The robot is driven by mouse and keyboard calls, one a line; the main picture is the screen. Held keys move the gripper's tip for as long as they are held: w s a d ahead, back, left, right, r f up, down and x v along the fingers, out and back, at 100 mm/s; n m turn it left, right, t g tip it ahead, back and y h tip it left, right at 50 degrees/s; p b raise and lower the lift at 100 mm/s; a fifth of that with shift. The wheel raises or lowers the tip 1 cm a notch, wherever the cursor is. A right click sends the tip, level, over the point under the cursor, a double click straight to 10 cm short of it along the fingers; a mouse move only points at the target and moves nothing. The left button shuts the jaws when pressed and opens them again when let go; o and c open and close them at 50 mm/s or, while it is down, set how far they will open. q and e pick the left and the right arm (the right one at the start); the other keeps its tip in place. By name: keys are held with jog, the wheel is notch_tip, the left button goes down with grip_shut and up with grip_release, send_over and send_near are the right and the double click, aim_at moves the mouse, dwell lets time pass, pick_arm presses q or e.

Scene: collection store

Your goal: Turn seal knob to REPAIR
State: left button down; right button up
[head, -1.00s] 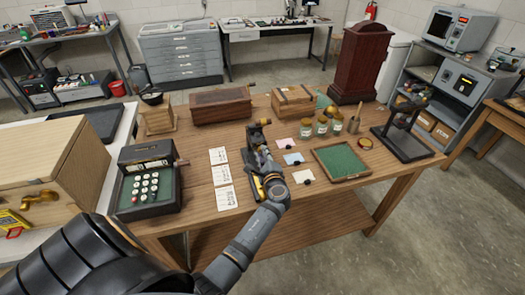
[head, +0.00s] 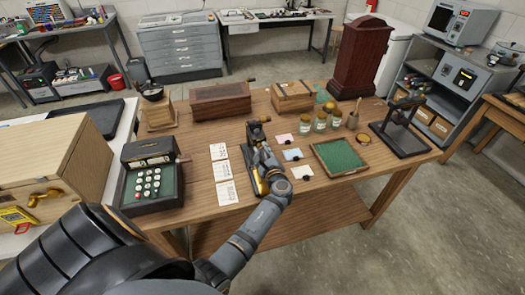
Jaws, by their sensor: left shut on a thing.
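A small dark seal press with a brassy strip along its base (head: 256,181) stands on the middle of the wooden table, partly behind my arm. My left gripper (head: 259,146) reaches over it from the front and is shut on a part of it. The knob itself and its marks are hidden by the gripper or too small to read, so I cannot tell its setting. Three printed white sheets (head: 223,171) lie to the left of the press. A pink card (head: 284,138), a blue card (head: 292,155) and a white card lie to its right. My right gripper is not in view.
A black cash register (head: 151,183) stands at the table's left. A green-lined tray (head: 340,157), several jars (head: 320,121) and a black stand (head: 400,141) are on the right. Wooden boxes (head: 220,101) and a dark red cabinet (head: 355,58) stand behind.

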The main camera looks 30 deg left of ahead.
pick_arm(q)
jog(key=c, duration=1.1)
grip_release()
jog(key=shift+c, duration=0.2)
jog(key=shift+r, duration=0.1)
notch_tip(320, 180, up, 10)
